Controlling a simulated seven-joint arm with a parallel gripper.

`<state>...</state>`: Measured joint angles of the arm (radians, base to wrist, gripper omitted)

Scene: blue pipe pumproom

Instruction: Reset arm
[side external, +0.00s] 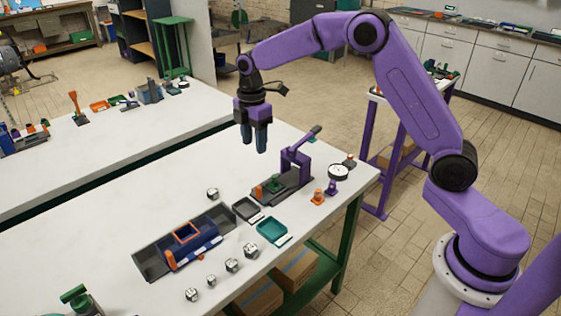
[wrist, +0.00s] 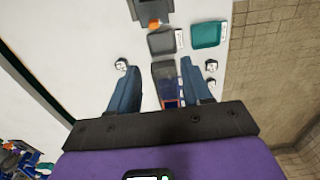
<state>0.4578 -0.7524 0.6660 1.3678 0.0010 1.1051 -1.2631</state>
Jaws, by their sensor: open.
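My gripper (side external: 254,148) hangs fingers down, well above the back part of the white table (side external: 150,215). It holds nothing and touches nothing. In the wrist view its two blue fingers (wrist: 158,72) stand apart, with the grey fixture base (wrist: 165,70) seen between them far below. My purple arm reaches over from the right, raised and bent at the elbow. My gripper's body hides part of the fixture in the wrist view.
A purple lever press (side external: 295,168) stands right of my gripper. Nearer the front are a grey tray (side external: 247,209), a green tray (side external: 272,231), a blue fixture with an orange frame (side external: 190,243), and several metal cubes (side external: 233,265). The table directly under my gripper looks clear.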

